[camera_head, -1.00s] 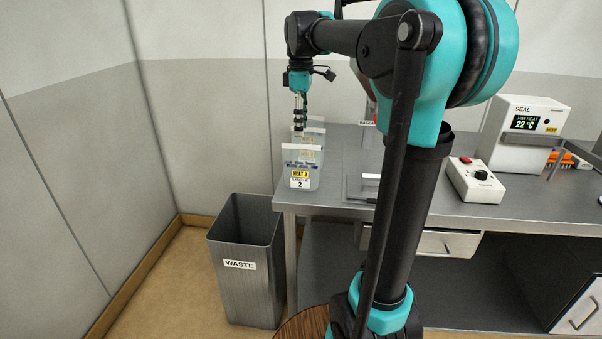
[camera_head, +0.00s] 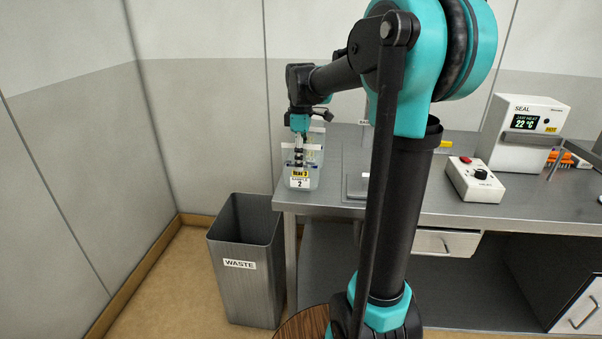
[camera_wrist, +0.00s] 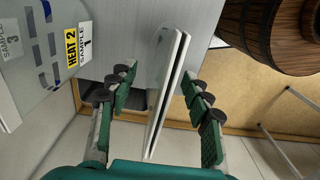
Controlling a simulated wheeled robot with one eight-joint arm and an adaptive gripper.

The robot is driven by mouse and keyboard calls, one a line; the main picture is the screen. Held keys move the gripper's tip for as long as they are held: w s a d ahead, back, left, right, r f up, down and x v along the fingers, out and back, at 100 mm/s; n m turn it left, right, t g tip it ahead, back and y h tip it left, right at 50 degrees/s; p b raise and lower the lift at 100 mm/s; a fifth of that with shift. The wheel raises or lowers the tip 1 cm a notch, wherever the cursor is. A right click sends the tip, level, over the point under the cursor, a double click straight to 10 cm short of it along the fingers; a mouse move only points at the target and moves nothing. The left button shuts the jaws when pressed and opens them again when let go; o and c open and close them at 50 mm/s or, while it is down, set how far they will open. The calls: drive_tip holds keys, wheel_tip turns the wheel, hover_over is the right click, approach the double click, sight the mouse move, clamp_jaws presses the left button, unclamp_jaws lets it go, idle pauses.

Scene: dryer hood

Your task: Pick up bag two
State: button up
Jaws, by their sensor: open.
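Bag two (camera_head: 303,183) is a clear bag with a white top strip and a yellow "HEAT 3" and white "SAMPLE 2" label. It stands upright at the left front of the bench, frontmost in a row of bags. My gripper (camera_head: 298,163) is low over it, pointing down and partly hiding its top. In the wrist view, a bag's pale top strip (camera_wrist: 165,95) runs edge-on between my open fingers (camera_wrist: 157,85), with a gap on both sides; its label is hidden. A bag labelled "HEAT 2, SAMPLE 1" (camera_wrist: 68,50) is at the left, with "SAMPLE 3" beyond it.
The grey bench (camera_head: 330,195) has a flat metal plate (camera_head: 357,186) right of the bags. A white control box (camera_head: 474,180) and the SEAL unit (camera_head: 523,133) stand farther right. A waste bin (camera_head: 245,290) is on the floor. A wooden barrel-like object (camera_wrist: 275,35) is at upper right.

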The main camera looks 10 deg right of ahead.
drive_tip(key=c, duration=1)
drive_tip(key=shift+r, duration=0.1)
drive_tip(key=shift+c, duration=0.2)
wheel_tip(320, 180, up, 20)
